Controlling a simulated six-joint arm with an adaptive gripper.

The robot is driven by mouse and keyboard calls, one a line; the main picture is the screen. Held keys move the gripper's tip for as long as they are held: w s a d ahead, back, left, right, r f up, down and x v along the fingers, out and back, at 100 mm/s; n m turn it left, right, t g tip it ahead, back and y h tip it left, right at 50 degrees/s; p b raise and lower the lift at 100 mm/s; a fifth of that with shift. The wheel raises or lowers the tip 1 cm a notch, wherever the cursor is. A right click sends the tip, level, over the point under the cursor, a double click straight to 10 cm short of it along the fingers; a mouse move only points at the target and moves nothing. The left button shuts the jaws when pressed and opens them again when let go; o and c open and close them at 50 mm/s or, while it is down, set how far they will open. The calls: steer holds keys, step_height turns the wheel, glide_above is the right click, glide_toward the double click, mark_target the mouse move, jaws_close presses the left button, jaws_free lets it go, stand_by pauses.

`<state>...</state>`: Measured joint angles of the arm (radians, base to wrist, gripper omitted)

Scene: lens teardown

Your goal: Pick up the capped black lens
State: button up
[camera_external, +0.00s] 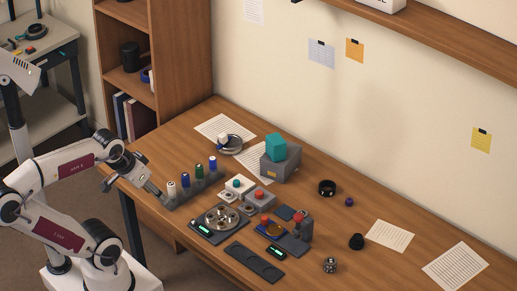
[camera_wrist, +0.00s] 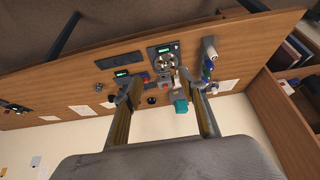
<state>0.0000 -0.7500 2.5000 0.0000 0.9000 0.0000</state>
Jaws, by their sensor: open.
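A small black lens-like piece (camera_external: 356,241) stands on the right part of the wooden table, left of a paper sheet; I take it for the capped black lens, though its cap is too small to make out. In the wrist view a dark shape (camera_wrist: 108,103), likely the same piece, lies just left of the left finger. My gripper (camera_external: 152,189) is at the table's left end, beside the bottle rack and far from the lens. In the wrist view my gripper (camera_wrist: 165,89) has its two fingers wide apart with nothing held between them.
A rack with several bottles (camera_external: 190,183), a round metal device (camera_external: 222,218), a grey box with a teal block (camera_external: 276,148) and a red-topped fixture (camera_external: 297,232) crowd the middle. A black ring (camera_external: 327,188) and a metal cube-like piece (camera_external: 330,265) are nearer the lens. Table around the lens is mostly clear.

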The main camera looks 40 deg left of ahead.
stand_by(0.3)
steer(key=w+d+f+m+t+h, duration=0.1)
steer(key=w+d, duration=0.5)
steer(key=w, duration=0.4)
steer(key=w+d+t+h, duration=0.1)
steer(key=w+d, duration=0.5)
steer(key=w, duration=0.4)
steer(key=w+d+f+m+t+h, duration=0.1)
steer(key=w+d, duration=0.5)
steer(key=w, duration=0.4)
steer(key=w+d+f+t, duration=0.2)
steer(key=w+d+f, duration=0.7)
steer(key=d, duration=0.2)
steer(key=t, duration=0.2)
glide_toward(358, 236)
steer(key=shift+w+a+f+m, duration=0.1)
steer(key=shift+w+m, duration=0.1)
steer(key=shift+w, duration=0.25)
steer(key=shift+w+a+f+m, duration=0.1)
steer(key=shift+w+m, duration=0.1)
steer(key=shift+w, duration=0.3)
steer(key=shift+d+f+t+h, duration=0.25)
steer(key=shift+f+t+h, duration=0.05)
steer(key=shift+f, duration=0.15)
steer(key=shift+x, duration=1.3)
